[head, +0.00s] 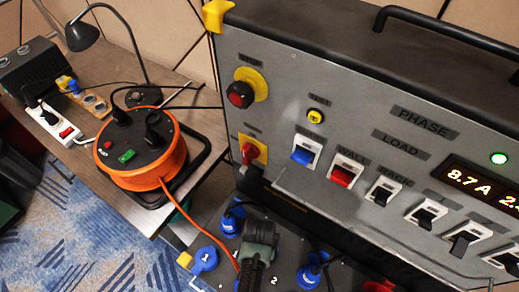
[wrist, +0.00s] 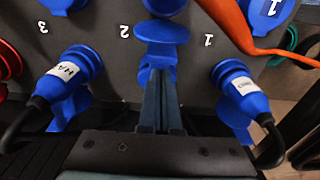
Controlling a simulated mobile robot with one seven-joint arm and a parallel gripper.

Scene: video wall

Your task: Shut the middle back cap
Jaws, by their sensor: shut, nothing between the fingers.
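In the wrist view my gripper (wrist: 160,70) is shut and empty, its two dark fingers pressed together. The fingertips are at the blue middle back cap (wrist: 162,32), a round lid standing raised on its socket by the number 2. I cannot tell whether they touch it. In the head view a dark shape covers the middle of the socket panel, so this cap is hidden there.
Blue plugs sit on both sides, one at the left (wrist: 68,75) and one at the right (wrist: 240,90). An orange cable (wrist: 240,25) crosses near the front sockets. The upright switch panel (head: 330,110) stands behind. An orange cable reel (head: 140,150) is on the table.

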